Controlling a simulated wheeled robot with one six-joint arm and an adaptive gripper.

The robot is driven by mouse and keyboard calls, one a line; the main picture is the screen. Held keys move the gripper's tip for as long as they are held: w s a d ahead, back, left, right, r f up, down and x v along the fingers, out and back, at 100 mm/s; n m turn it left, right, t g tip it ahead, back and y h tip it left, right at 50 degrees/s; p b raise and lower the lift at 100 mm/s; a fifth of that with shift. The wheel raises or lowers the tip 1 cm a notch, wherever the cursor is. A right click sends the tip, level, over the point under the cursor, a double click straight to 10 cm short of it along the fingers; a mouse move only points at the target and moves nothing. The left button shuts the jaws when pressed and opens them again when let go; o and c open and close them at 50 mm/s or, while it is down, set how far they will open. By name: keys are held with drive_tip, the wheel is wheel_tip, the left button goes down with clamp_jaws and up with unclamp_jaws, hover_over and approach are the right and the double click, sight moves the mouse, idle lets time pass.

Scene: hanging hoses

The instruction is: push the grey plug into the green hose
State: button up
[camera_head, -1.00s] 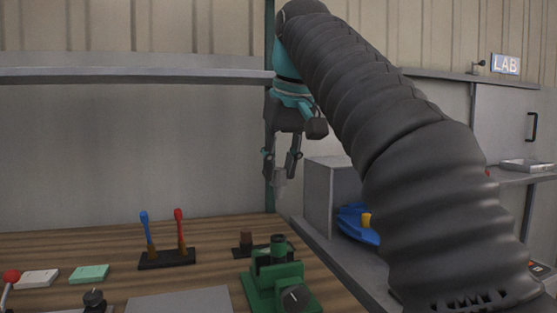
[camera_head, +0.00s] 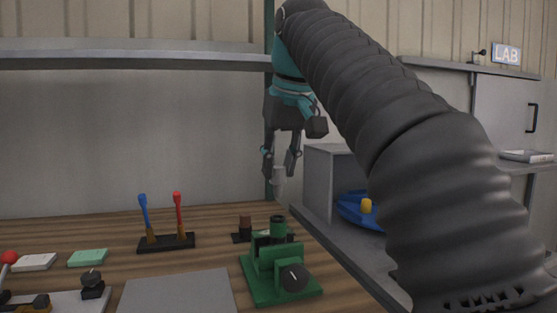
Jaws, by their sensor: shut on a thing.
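My gripper (camera_head: 279,165) points down and is shut on a small grey plug (camera_head: 279,180), whose tapered end hangs below the fingertips. Below it stands a green fixture (camera_head: 262,284) on the table, with a dark round knob on its front. A short upright dark green tube end (camera_head: 278,229), seemingly the green hose, rises from the fixture. In this view the plug is almost straight above the tube end, with a visible gap between them. The distance in depth is hard to tell. The hose's opening is not clearly visible.
A black stand with a blue and a red stick (camera_head: 178,212) is left of the fixture. A small brown-topped piece (camera_head: 245,226) sits close behind it. A grey plate (camera_head: 180,293) lies in front. A grey box (camera_head: 326,185) and blue object (camera_head: 358,210) are to the right.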

drive_tip(key=shift+f+b, duration=0.75)
drive_tip(key=shift+f, duration=0.55)
drive_tip(key=shift+p, duration=0.75)
idle(0.8)
drive_tip(key=shift+f+b, duration=1.35)
drive_tip(key=shift+f, duration=0.5)
drive_tip(key=o, duration=1)
drive_tip(key=shift+r, duration=0.1)
drive_tip(key=shift+v, duration=3.65)
drive_tip(key=shift+s, duration=0.1)
